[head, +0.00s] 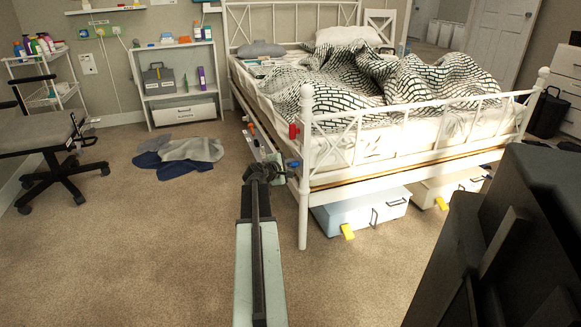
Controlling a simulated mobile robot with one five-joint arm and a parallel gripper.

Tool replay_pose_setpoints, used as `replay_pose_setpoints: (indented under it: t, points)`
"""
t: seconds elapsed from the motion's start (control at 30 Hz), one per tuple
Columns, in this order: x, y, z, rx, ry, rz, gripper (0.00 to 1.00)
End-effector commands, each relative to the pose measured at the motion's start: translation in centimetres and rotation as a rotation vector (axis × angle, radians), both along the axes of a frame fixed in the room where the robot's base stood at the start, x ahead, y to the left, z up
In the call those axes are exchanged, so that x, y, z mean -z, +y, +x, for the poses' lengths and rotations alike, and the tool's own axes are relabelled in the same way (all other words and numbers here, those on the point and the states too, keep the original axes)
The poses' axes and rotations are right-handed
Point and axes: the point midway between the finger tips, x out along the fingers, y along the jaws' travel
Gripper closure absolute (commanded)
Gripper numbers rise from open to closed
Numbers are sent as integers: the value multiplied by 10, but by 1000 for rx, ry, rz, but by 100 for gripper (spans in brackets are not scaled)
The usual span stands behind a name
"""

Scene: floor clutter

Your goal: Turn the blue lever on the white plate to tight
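A small blue part (292,163) shows beside the white bed post, just right of my gripper (268,168). It may be the blue lever, but it is too small to tell its angle. A pale narrow strip (254,146) with small coloured parts runs along the bed's left side, behind my gripper. I cannot tell whether it is the white plate. My arm reaches forward from the bottom centre, and its dark end is near the bed's front left corner. The fingers are too small and dark to tell open from shut, or whether they touch the blue part.
The white bed frame (303,200) stands close to my arm's right, with a red part (293,131) on its post. Storage boxes (362,210) lie under it. Dark clothes (178,160) lie on the carpet left of my arm. A chair (50,135) stands far left. The front-left carpet is clear.

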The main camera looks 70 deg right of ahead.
Motion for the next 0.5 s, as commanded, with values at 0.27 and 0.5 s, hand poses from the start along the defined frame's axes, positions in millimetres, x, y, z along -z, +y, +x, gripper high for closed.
replay_pose_setpoints:
  t: [0.27,0.5]
  points:
    - [8,1,-1,3,-124,-154,100]
    - [1,1,-1,2,-167,-201,100]
